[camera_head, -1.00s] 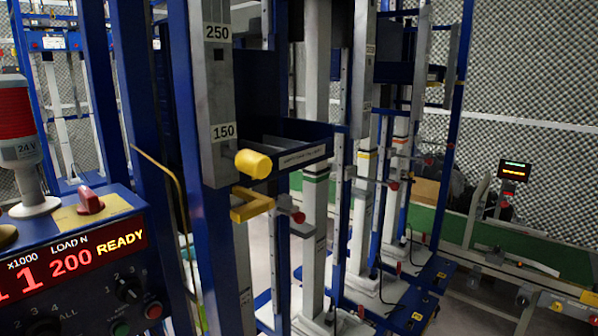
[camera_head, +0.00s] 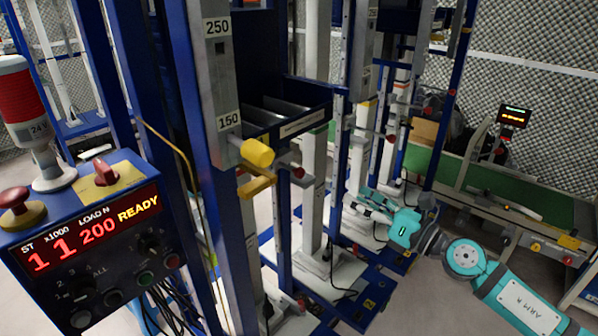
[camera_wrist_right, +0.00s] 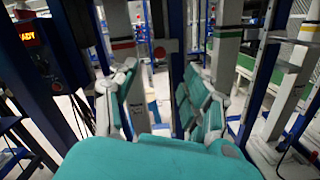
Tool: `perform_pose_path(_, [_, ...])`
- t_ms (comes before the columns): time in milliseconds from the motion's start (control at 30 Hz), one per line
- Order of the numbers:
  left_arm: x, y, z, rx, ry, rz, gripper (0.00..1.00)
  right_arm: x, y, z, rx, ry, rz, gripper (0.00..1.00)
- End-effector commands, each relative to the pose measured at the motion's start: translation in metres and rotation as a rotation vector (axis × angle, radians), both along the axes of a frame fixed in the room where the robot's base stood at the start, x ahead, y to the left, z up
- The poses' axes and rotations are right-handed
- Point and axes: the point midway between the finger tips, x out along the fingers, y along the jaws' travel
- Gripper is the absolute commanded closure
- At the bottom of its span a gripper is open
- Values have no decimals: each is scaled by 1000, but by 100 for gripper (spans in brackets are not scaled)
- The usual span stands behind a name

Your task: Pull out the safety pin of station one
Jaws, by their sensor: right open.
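The safety pin of station one appears as a yellow cylindrical knob (camera_head: 257,153) at the 150 mark of the grey upright (camera_head: 216,85) in the head view. It sticks out to the right, above a yellow bracket (camera_head: 257,187). My teal right gripper (camera_head: 361,204) is right of the knob and lower in the picture, apart from it, with its fingers toward the left. In the right wrist view my gripper (camera_wrist_right: 163,80) has its two fingers spread with nothing between them. The knob cannot be made out there. My left gripper is not in view.
A dark blue tray (camera_head: 292,106) is just behind the knob. Blue frames and white columns crowd the middle. A green conveyor (camera_head: 520,190) is at the right.

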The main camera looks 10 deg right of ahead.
Motion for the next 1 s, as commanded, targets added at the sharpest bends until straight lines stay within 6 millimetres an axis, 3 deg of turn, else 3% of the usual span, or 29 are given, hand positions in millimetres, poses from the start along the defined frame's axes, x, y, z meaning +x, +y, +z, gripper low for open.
perform_pose_path(100, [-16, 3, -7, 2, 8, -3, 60, 3, -5, -4, -130, -16, 28, 51])
perform_pose_path(267, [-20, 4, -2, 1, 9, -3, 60, 11, 0, -3, -161, -18, 36, 51])
perform_pose_path(667, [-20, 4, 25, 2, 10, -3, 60, 74, 51, -1, -153, -18, 37, 51])
perform_pose_path(1000, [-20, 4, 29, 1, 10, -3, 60, 125, 90, -5, -154, -17, 36, 51])
